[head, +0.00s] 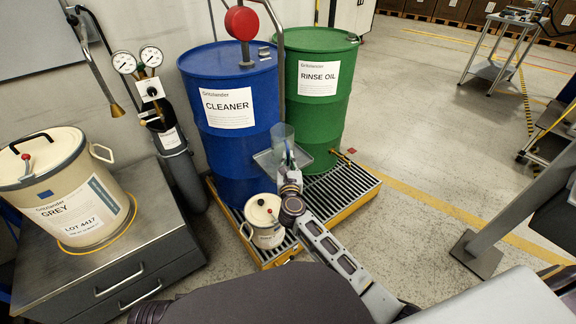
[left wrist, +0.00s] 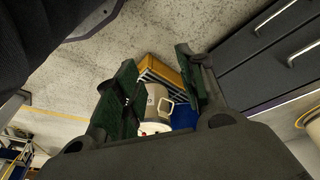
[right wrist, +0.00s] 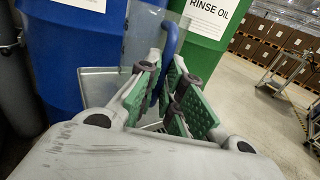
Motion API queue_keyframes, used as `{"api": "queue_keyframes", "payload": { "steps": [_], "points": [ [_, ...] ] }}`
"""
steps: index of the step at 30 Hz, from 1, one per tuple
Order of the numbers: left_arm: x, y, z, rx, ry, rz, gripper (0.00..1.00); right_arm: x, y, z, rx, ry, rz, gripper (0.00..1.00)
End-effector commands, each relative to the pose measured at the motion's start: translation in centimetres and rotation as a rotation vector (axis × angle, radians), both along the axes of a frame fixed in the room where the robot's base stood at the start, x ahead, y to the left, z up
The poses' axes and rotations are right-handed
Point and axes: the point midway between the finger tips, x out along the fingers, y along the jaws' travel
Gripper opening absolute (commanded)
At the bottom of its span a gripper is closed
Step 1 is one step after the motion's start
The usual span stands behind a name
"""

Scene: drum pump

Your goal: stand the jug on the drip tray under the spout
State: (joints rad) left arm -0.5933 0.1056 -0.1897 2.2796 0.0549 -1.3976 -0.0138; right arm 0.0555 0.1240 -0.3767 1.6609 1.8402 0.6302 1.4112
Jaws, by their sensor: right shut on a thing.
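The clear jug (head: 281,136) with a blue handle (right wrist: 170,48) is upright in front of the gap between the blue and green drums. My right gripper (head: 290,180) is shut on the handle; its green-padded fingers (right wrist: 167,92) hide the jug's base in the right wrist view. The grey drip tray (head: 266,160) lies just below and left of the jug; I cannot tell whether they touch. The grey spout pipe (head: 281,60) comes down between the drums, its lower end near the jug's top. My left gripper (left wrist: 158,90) is open and empty, away from the jug.
A blue CLEANER drum (head: 228,150) with a red pump (head: 241,23) and a green RINSE OIL drum (head: 318,125) stand on a yellow grated pallet (head: 350,190). A small cream pail (head: 263,222) stands at its front. A grey cabinet (head: 150,260) bears a larger pail (head: 70,200).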

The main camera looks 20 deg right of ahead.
Motion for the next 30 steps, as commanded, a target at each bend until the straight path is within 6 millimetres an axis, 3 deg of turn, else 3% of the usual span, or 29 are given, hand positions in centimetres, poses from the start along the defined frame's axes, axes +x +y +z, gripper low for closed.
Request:
{"api": "queue_keyframes", "payload": {
  "steps": [5, 20, 21, 25, 30],
  "points": [
    [-0.6, -0.2, 0.8, -0.009, -0.007, -0.004, 0.4, 0.0, 0.0, -1.3, -0.001, -0.002, -0.001, 0.0],
    [-0.5, -0.3, 1.0, -0.01, -0.012, -0.006, 0.4, 0.0, 0.0, -1.6, 0.001, -0.001, 0.0, 0.0],
    [-0.5, -0.3, 1.1, -0.011, -0.014, -0.006, 0.4, 0.0, 0.0, -1.6, 0.001, -0.001, 0.0, 0.11],
    [-0.3, -0.3, 1.6, -0.013, -0.023, -0.006, 0.4, 0.0, 0.0, -1.6, 0.0, -0.001, 0.0, 0.28],
    [-0.2, -0.3, 1.7, -0.013, -0.026, -0.006, 0.4, 0.0, 0.0, -1.6, 0.001, -0.001, 0.0, 0.3]
  ]
}}
